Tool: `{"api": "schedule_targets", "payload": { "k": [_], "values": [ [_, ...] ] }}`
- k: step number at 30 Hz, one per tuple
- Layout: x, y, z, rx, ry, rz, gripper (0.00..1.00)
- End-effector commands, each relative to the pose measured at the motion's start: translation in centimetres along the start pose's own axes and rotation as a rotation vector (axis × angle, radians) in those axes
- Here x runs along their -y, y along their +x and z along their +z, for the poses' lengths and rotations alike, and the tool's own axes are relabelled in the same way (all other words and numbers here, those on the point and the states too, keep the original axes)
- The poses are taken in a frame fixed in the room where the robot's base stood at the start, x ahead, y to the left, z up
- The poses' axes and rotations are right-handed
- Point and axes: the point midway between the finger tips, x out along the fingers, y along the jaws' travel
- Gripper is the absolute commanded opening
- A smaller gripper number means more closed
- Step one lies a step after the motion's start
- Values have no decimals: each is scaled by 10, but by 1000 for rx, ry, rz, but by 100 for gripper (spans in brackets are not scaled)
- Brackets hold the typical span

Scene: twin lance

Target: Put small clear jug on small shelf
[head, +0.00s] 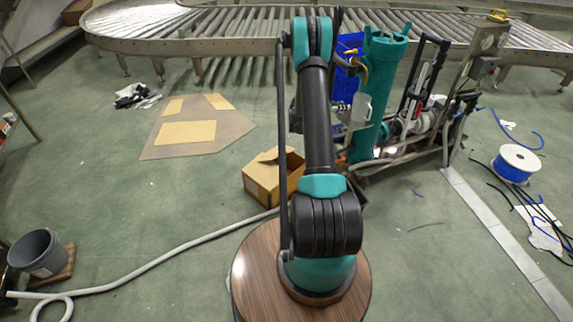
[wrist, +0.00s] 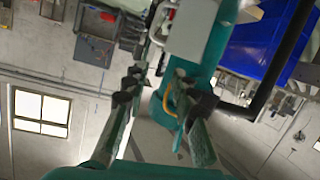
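A small pale, translucent jug (head: 361,108) shows in the head view, upright against a teal column (head: 382,85), just right of my arm. In the wrist view a whitish, jug-like body (wrist: 190,28) with a loop at its left lies past my fingertips, in front of the teal column. My gripper (wrist: 163,68) is open, its two fingers apart with nothing clearly held between them. In the head view my arm hides most of the gripper. I cannot pick out the small shelf with certainty; a small ledge under the jug is partly hidden.
A blue panel (head: 347,68) and a yellow hose (head: 357,62) sit beside the column. A machine frame with pipes (head: 425,120) stands right of it. An open cardboard box (head: 268,178) is on the floor. A roller conveyor (head: 180,22) runs behind.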

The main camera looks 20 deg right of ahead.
Motion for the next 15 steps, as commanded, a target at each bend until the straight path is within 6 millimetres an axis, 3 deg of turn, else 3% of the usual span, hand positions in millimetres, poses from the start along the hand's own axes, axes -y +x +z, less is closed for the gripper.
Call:
{"api": "schedule_targets", "payload": {
  "k": [6, 15],
  "values": [
    [-16, -70, -30, 159, -128, -90, 27],
    [-60, -172, -42, 355, -314, -258, 27]
  ]
}}
